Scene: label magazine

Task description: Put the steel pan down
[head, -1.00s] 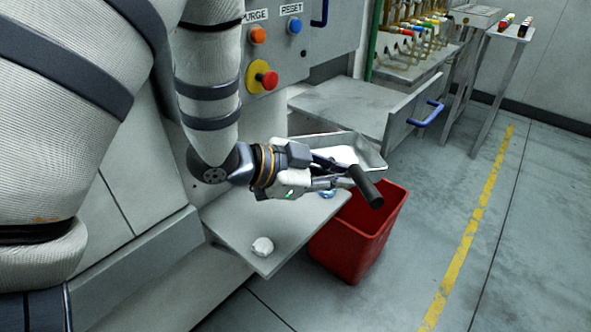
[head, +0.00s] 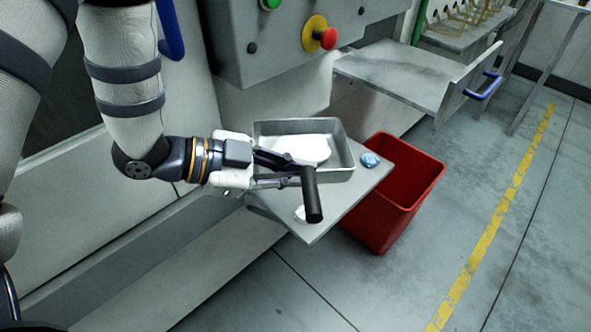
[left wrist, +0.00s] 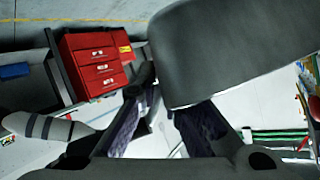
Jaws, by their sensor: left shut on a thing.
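The steel pan (head: 343,160) is a shallow rectangular metal tray with a black handle (head: 312,196) and white material inside. It is over the small grey shelf (head: 345,210) below the control panel; I cannot tell whether its base touches the shelf. My left gripper (head: 296,172) is shut on the pan at its handle side. In the left wrist view a large dark grey rounded part, seemingly the handle (left wrist: 225,50), lies beyond the fingers (left wrist: 168,115) and hides much of the scene. My right gripper is not in view.
A red bin (head: 405,195) stands on the floor beside the shelf.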

